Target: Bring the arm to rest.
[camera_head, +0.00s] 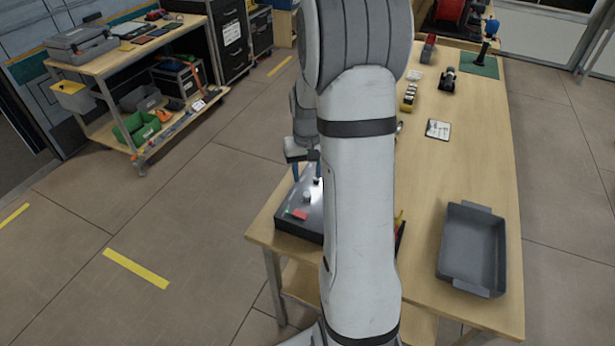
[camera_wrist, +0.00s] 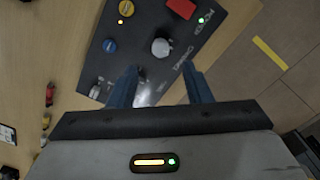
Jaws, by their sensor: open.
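My gripper (camera_head: 307,174) hangs over the control box at the near left corner of the bench, partly beside my large white arm link. In the wrist view my gripper (camera_wrist: 160,88) shows two blue fingers spread apart with nothing between them. In the head view the control box (camera_head: 296,229) is partly hidden by my arm. I cannot tell how high the fingertips are above it.
A grey tray (camera_head: 472,250) stands on the right of the wooden bench (camera_head: 432,190). A white card (camera_head: 438,129), a dark object (camera_head: 448,80) and a green mat (camera_head: 480,66) lie farther back. A loaded shelf cart (camera_head: 101,65) stands left. The floor between is clear.

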